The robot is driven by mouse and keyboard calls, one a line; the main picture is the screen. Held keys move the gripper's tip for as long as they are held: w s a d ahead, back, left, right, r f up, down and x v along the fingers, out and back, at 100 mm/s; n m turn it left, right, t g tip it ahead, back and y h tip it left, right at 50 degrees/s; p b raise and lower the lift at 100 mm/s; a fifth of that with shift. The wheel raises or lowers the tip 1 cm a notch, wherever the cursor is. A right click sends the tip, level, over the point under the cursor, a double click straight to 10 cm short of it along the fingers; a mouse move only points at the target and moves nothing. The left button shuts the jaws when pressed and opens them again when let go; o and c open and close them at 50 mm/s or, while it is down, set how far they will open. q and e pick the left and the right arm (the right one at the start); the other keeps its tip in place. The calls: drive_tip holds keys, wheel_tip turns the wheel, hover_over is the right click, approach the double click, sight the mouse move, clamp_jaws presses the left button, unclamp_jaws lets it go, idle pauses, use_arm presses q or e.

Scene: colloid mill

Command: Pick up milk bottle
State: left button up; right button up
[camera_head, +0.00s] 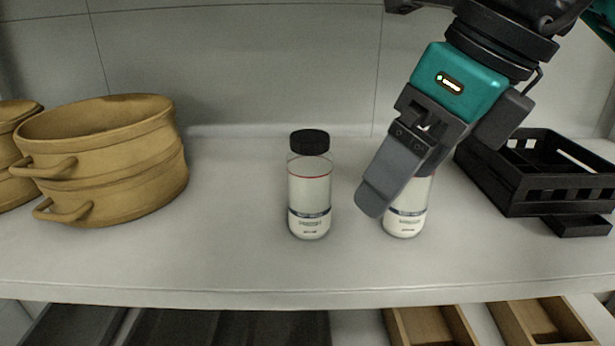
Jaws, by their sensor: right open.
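A milk bottle (309,190) with a black cap and pale contents stands upright in the middle of the shelf. A second, similar bottle (405,222) stands to its right, with its upper part hidden behind my right gripper. My right gripper (400,190) comes down from the upper right, tilted, with its near finger in front of the second bottle. The gripper is open. I cannot tell whether it touches the bottle, and its far finger is mostly hidden. My left gripper is not in view.
Stacked tan baskets (100,165) with handles stand on the left. A black slatted crate (545,175) stands on the right. The white shelf (230,250) is clear between the baskets and the middle bottle. Wooden trays (430,325) lie below the shelf's front edge.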

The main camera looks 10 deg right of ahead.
sight(316, 138)
drive_tip(key=shift+h, duration=0.3)
drive_tip(key=w+a, duration=0.1)
drive_tip(key=w, duration=0.2)
drive_tip(key=w+a, duration=0.2)
drive_tip(key=w, duration=0.1)
drive_tip(key=w+a+p, duration=0.1)
drive_tip(key=w+a, duration=0.1)
drive_tip(key=w, duration=0.2)
drive_tip(key=shift+w+a+r, duration=0.1)
drive_tip(key=shift+a+r, duration=0.15)
drive_tip(key=x, duration=0.5)
drive_tip(key=shift+w+a, duration=0.15)
drive_tip(key=shift+w, duration=0.15)
drive_tip(key=shift+c, duration=0.3)
drive_tip(key=shift+t, duration=0.3)
drive_tip(key=c, duration=1.2)
